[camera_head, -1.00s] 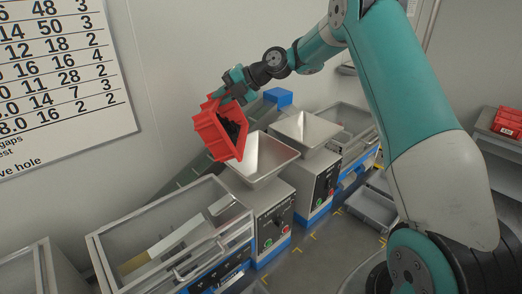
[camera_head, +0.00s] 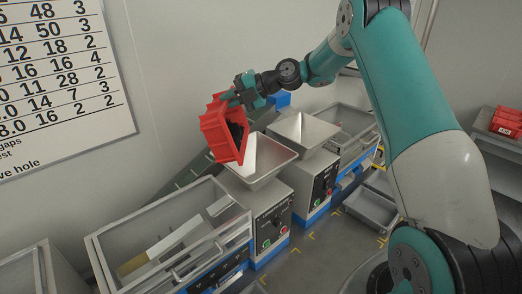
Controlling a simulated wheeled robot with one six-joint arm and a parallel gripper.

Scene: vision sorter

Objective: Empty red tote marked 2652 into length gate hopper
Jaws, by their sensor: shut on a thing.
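My gripper (camera_head: 240,95) is shut on the rim of a red tote (camera_head: 218,132) and holds it in the air. The tote is tilted steeply, its open side facing right, with dark contents showing inside. Its low edge is at the left rim of a grey square hopper (camera_head: 262,165); I cannot tell whether they touch. A second, similar hopper (camera_head: 302,130) stands behind and to the right. No marking is readable on the held tote, and I cannot read which hopper is the length gate one.
Glass-topped machine housings (camera_head: 165,245) stand in front left. Control boxes with buttons (camera_head: 270,225) sit under the hoppers. A grey bin (camera_head: 372,208) lies at right. Red totes (camera_head: 507,122) sit on a shelf at far right. A number chart hangs on the left wall.

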